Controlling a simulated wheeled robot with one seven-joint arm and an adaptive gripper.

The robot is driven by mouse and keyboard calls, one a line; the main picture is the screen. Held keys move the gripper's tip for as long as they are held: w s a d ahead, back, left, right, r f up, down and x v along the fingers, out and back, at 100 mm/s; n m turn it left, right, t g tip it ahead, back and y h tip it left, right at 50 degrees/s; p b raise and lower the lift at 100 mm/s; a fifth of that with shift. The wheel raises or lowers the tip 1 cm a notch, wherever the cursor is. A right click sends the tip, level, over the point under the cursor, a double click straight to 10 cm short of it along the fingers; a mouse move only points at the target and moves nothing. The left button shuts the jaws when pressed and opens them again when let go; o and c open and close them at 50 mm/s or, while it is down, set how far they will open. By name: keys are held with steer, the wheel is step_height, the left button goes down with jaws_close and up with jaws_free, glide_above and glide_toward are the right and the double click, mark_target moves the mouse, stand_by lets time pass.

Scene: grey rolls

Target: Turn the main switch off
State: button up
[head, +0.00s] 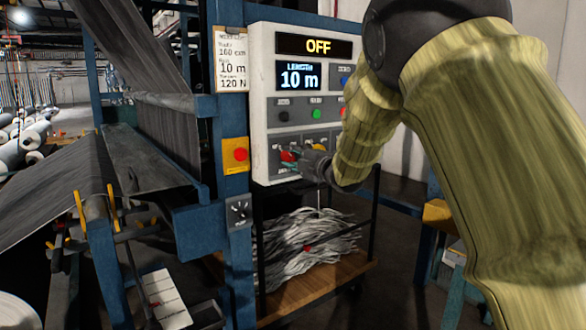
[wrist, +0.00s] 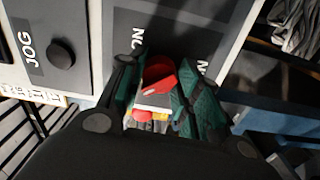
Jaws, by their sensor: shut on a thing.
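The main switch (wrist: 159,75) is a red rotary knob at the lower left of the grey control panel (head: 259,100). It also shows in the head view (head: 287,156), partly hidden by my gripper. My gripper (wrist: 157,88) has its green-padded fingers on both sides of the red knob and is shut on it. In the head view my gripper (head: 295,158) reaches the panel from the right. The display (head: 318,46) at the panel's top reads OFF in yellow. The lettering beside the knob is partly covered by the fingers.
A red emergency button on a yellow plate (head: 238,155) sits on the blue post left of the panel. Green (head: 317,114) and black (head: 283,116) buttons are above the switch. A cart with grey strips (head: 310,240) stands below. Fabric machinery fills the left.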

steer(key=shift+n+b, duration=0.4)
steer(key=shift+n, duration=0.1)
steer(key=o, duration=1)
steer(key=shift+s, duration=0.1)
steer(key=v, duration=1.2)
steer(key=shift+f, duration=0.1)
